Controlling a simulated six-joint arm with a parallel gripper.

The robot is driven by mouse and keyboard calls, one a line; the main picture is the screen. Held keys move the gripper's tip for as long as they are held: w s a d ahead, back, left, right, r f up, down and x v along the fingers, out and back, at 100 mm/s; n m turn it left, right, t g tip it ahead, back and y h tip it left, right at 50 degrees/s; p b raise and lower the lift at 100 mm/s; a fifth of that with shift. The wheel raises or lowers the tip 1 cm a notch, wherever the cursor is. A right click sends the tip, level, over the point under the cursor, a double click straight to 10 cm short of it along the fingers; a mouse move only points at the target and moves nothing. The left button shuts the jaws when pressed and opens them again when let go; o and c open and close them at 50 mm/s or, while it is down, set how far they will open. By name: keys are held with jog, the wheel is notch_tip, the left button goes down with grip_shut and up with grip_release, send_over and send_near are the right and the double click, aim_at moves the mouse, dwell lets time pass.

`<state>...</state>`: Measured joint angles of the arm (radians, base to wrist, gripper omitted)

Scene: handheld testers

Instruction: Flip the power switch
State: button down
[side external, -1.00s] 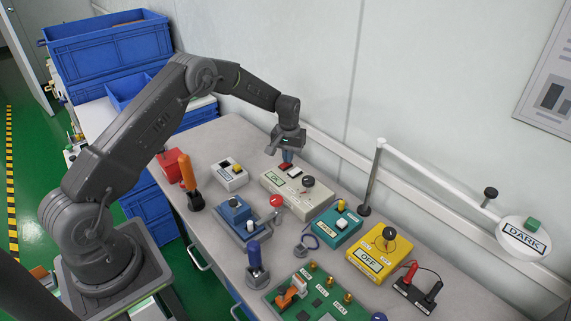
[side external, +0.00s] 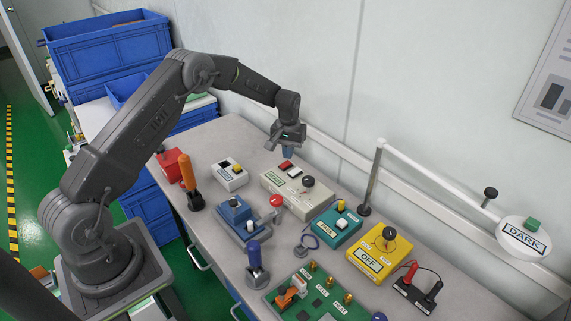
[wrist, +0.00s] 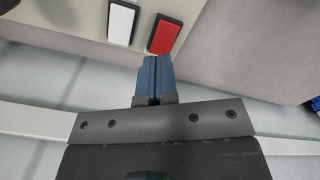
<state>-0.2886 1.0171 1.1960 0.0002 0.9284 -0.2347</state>
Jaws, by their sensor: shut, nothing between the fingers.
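The cream box (side external: 297,196) has a red rocker switch (side external: 286,166), a white rocker switch (side external: 295,173), a dark knob and a small display. Both rockers also show in the wrist view, the red one (wrist: 165,36) right of the white one (wrist: 121,23). I cannot tell from a label which one is the power switch. My gripper (side external: 288,153) is above the box's far, wall-side end. Its blue fingers (wrist: 152,62) are together and empty, pointing toward the red rocker and appearing apart from it.
A smaller white box (side external: 229,178) and a blue box (side external: 236,217) stand nearby. A teal box (side external: 335,230) and a yellow box (side external: 379,252) reading OFF stand to the right. A lamp post (side external: 373,180) rises near the wall, which is close behind my gripper.

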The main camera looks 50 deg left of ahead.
jog(key=shift+r, duration=2.3)
jog(key=shift+d+r, duration=0.1)
jog(key=shift+r, duration=0.2)
notch_tip(320, 180, up, 12)
jog(key=m+t, duration=0.1)
send_over(288, 163)
jog(key=s+d, duration=0.4)
jog(key=d, duration=0.1)
jog(key=s+d+r+m+t, duration=0.2)
jog(key=s+d+r, duration=0.2)
jog(key=s+r, duration=0.4)
jog(key=s+d+r+m+t, duration=0.1)
jog(key=s+d, duration=0.2)
jog(key=s, duration=0.8)
jog(key=s+d+m+t, duration=0.1)
jog(key=s+d, duration=0.3)
jog(key=s, duration=0.7)
jog(key=shift+s+r+m+t, duration=0.25)
jog(key=shift+r+m+t, duration=0.1)
jog(key=shift+m, duration=0.15)
